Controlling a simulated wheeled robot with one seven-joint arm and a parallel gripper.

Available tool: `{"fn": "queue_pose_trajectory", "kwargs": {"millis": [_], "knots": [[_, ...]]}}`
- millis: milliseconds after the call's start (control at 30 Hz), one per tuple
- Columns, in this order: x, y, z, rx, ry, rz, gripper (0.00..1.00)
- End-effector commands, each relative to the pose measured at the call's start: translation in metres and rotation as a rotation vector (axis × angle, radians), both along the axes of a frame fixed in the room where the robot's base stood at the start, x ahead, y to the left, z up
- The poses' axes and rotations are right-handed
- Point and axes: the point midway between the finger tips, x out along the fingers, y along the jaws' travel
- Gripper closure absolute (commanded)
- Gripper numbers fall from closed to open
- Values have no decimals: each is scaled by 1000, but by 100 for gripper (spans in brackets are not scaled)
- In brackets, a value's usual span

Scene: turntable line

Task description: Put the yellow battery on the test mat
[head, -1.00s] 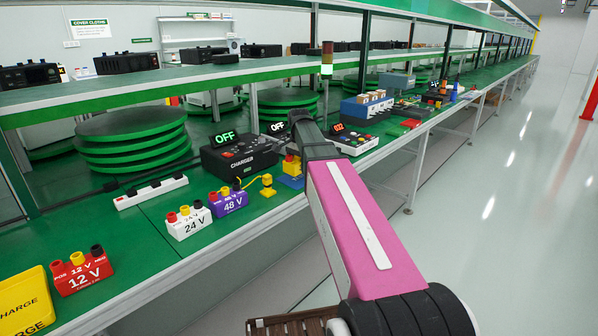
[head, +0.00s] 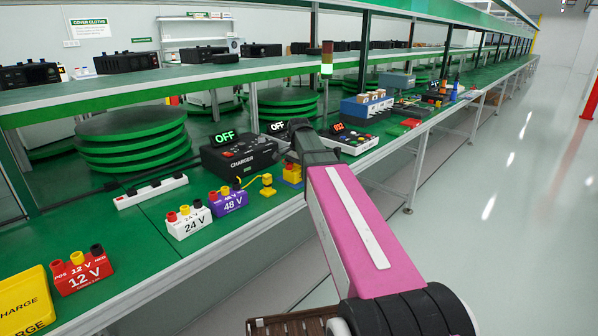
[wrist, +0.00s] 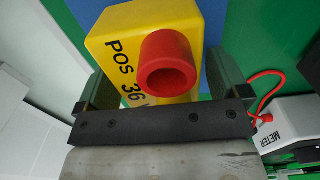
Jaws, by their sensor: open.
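The yellow battery (wrist: 130,50), marked POS 36 with a red round terminal on top, fills the middle of the wrist view. My gripper (wrist: 160,90) is open, with one dark finger on each side of the battery. I cannot tell whether the fingers touch it. In the head view, the battery (head: 291,172) shows partly behind and below my gripper (head: 300,145). A blue surface (wrist: 95,15) lies beside and under it in the wrist view. I cannot tell whether this is the test mat.
A black charger (head: 238,157) with an OFF display stands left of my gripper. A yellow plug on a cable (head: 267,186), a purple 48 V battery (head: 229,202), a white 24 V one (head: 188,225) and a red 12 V one (head: 83,272) stand along the green bench's front.

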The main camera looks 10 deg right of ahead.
Motion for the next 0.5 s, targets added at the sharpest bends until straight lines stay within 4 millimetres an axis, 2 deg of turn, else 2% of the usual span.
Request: {"fn": "queue_pose_trajectory", "kwargs": {"millis": [167, 267, 500], "knots": [[0, 0, 5, 0, 0, 0, 6], [0, 0, 15, 0, -1, 0, 6], [1, 0, 55, 0, -2, 0, 6]]}}
